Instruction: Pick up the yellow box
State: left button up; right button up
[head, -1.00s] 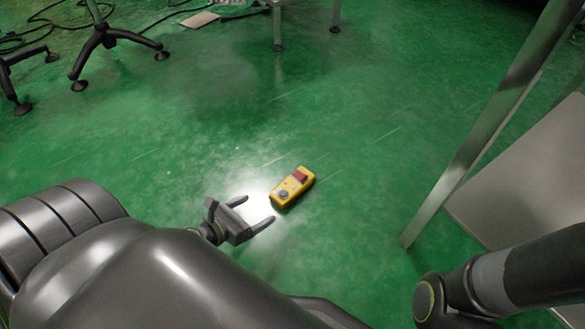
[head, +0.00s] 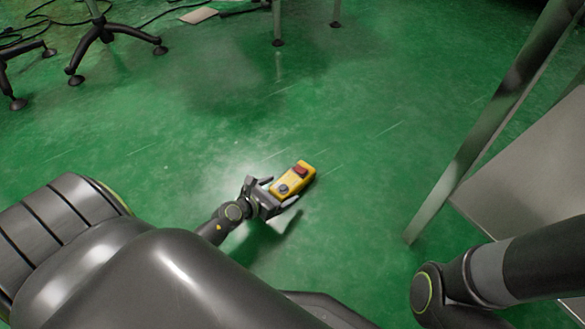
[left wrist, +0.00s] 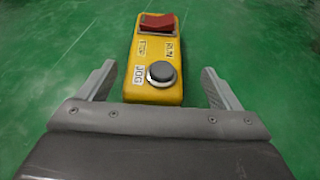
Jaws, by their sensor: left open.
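The yellow box (head: 293,178) lies on the green floor in the head view. It has a red switch and a dark round knob on top. In the left wrist view the yellow box (left wrist: 155,58) lies ahead, with its knob end near the gap between the fingers. My left gripper (head: 283,190) is open and empty, with its fingers at the near end of the box. In the left wrist view the left gripper (left wrist: 159,84) has one finger on each side of that end, with green floor showing between. My right gripper is not in view.
A metal table leg (head: 455,165) and a grey panel (head: 535,165) stand at the right. A chair base (head: 104,40), cables and thin legs are at the back. The floor around the box is clear.

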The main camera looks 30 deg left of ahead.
aim_at(287, 183)
pick_arm(q)
jog(key=x, duration=0.1)
jog(key=b+x, duration=0.2)
jog(key=x, duration=0.1)
jog(key=shift+a, duration=0.35)
jog(key=shift+w+f, duration=0.15)
jog(key=shift+w, duration=0.2)
jog(key=c, duration=1.4)
